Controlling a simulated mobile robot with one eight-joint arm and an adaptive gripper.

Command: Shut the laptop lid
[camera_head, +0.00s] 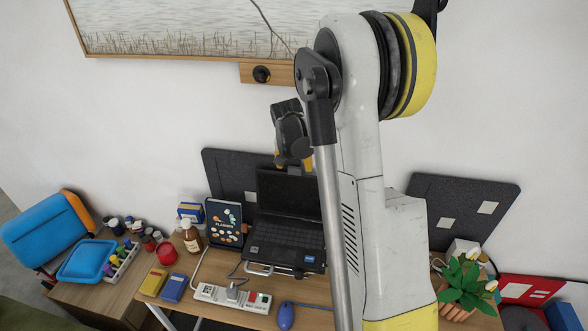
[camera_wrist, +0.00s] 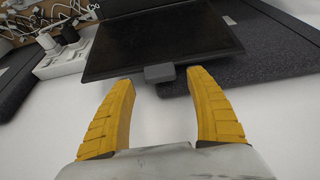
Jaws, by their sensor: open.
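The black laptop stands open on the wooden desk. Its lid (camera_head: 286,193) is upright and its keyboard base (camera_head: 286,240) faces the front; my arm covers part of its right side. My gripper (camera_head: 291,163) is above the lid's top edge, near the dark board behind it. In the wrist view, my gripper (camera_wrist: 160,77) has its two yellow fingers spread wide with nothing gripped between them. A dark flat panel, apparently the lid (camera_wrist: 160,38), lies just beyond the fingertips. A small grey block (camera_wrist: 160,73) shows at its near edge. Contact with the lid cannot be told.
A planner (camera_head: 223,221) and bottle (camera_head: 191,237) stand left of the laptop. A power strip (camera_head: 232,299) and blue mouse (camera_head: 286,316) lie in front. A potted plant (camera_head: 465,285) stands right. Dark boards (camera_head: 462,211) lean against the wall. A picture hangs above.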

